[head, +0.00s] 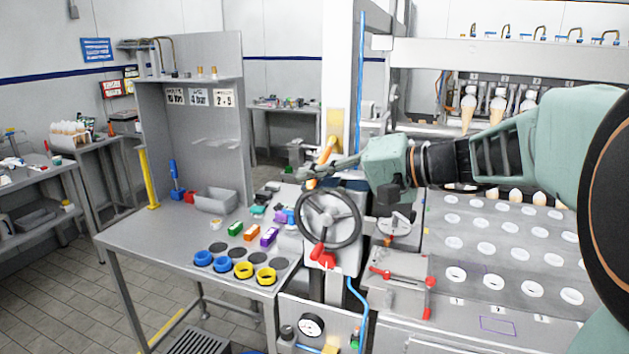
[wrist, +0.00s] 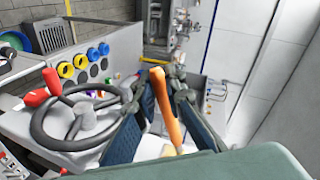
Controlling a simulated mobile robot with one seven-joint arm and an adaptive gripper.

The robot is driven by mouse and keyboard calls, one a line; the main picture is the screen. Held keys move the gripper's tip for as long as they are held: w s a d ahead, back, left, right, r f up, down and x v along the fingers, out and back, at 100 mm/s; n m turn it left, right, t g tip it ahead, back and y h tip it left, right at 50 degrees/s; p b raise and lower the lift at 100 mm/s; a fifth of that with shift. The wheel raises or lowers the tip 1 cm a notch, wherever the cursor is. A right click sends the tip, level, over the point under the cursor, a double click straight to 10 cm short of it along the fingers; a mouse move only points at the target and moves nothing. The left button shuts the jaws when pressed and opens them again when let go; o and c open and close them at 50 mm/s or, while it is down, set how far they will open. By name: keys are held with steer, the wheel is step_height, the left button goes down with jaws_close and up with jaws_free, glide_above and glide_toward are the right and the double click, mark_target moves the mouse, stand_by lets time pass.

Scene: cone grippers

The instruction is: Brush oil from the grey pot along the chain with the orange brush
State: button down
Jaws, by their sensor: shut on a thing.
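My gripper (head: 322,169) is shut on the orange brush (head: 328,149), above the machine's dark handwheel (head: 357,222). In the wrist view the fingers (wrist: 161,88) close on the brush handle (wrist: 163,106) from both sides. The orange handle slants between them, with a paler end toward the camera. Its bristles cannot be made out. I cannot pick out the grey pot or the chain for certain in either view; my arm and the handwheel cover part of that area.
A grey bin (head: 216,194) stands on the workbench left of the wheel. Blue rings (head: 203,258) and yellow rings (head: 266,275) lie near its front edge. A red-handled clamp box (head: 397,285) is right of the wheel. The aisle floor at left is clear.

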steer(key=shift+r+p, duration=0.35)
steer(key=shift+r, duration=1.15)
step_height(320, 180, down, 3)
steer(key=b, duration=0.4)
steer(key=shift+f, duration=0.1)
steer(key=shift+r+p, duration=0.6)
steer(key=shift+r, duration=1.05)
step_height(320, 180, down, 3)
steer(key=b, duration=0.4)
steer(key=shift+f, duration=0.15)
